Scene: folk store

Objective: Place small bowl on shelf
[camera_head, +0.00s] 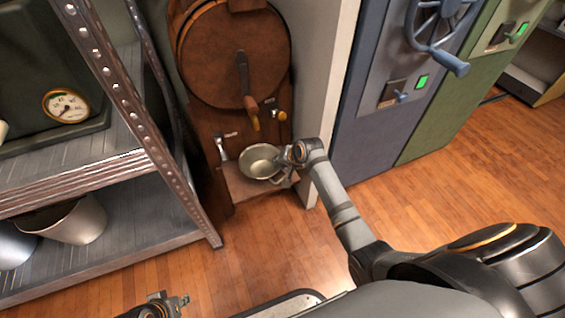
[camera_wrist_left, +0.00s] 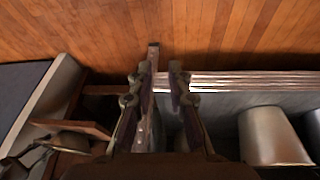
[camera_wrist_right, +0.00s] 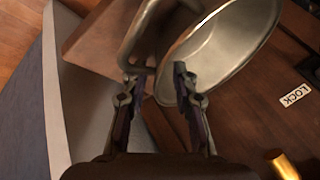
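The small metal bowl (camera_head: 260,160) sits on a small wooden ledge (camera_head: 238,188) below a wooden barrel. In the right wrist view the bowl (camera_wrist_right: 225,45) fills the upper right, with its looped handle (camera_wrist_right: 132,42) toward the fingers. My right gripper (camera_wrist_right: 153,78) is open at the handle; whether it touches cannot be told. In the head view my right gripper (camera_head: 290,155) is at the bowl's right side. My left gripper (camera_head: 178,302) is low in front of the metal shelf (camera_head: 115,170). In the left wrist view its fingers (camera_wrist_left: 165,68) are apart and empty.
A bucket (camera_head: 75,220) stands on the lower shelf, and a dark green appliance with a gauge (camera_head: 67,106) is on the upper one. The shelf's upright post is near the barrel (camera_head: 235,55). Blue and green cabinets (camera_head: 345,130) stand right. The wooden floor is clear.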

